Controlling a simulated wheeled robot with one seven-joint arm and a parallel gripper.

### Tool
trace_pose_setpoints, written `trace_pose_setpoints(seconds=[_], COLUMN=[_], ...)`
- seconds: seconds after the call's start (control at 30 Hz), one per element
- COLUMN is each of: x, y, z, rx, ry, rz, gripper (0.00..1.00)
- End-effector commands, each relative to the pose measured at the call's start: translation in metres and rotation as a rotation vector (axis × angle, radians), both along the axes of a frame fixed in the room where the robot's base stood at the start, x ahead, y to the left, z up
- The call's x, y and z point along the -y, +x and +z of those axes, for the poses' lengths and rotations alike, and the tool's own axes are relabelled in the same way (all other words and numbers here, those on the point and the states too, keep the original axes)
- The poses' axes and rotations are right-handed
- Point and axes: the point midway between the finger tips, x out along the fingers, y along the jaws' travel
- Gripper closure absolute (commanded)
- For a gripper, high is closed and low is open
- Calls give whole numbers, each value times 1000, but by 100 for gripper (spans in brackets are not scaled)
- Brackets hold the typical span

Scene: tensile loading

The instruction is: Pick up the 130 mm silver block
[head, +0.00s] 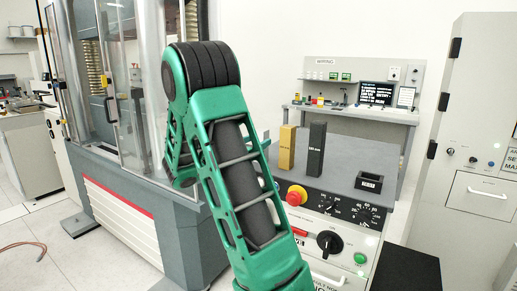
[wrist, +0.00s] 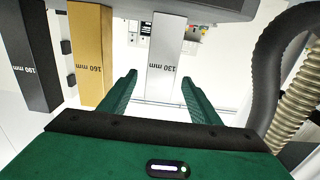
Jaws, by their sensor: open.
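The silver block (wrist: 164,50), labelled 130 mm, shows in the wrist view, which looks upside down. My gripper (wrist: 160,80) is open, with one green finger on each side of the block in the picture. A small gap shows between each finger and the block. I cannot tell how deep the block sits between the fingers. In the head view the silver block does not show, and my green arm covers the area left of the other blocks. My gripper is also hidden there.
A gold block (head: 287,148), labelled 160 mm, and a dark block (head: 317,148) stand upright on the console (head: 335,180). A black holder (head: 369,182) and a red knob (head: 296,195) are there too. The testing machine (head: 125,190) stands at left.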

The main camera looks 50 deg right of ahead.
Motion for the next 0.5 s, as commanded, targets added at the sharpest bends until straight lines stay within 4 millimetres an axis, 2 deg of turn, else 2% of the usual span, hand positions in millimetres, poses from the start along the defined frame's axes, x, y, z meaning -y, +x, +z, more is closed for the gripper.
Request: trace_pose_setpoints(seconds=[0.1, 0.23, 0.5], x=[19, 34, 40], y=[2, 4, 5], z=[4, 3, 3], rx=[2, 0, -1], ry=[-1, 0, 1], rz=[-4, -2, 1], gripper=[43, 43, 43])
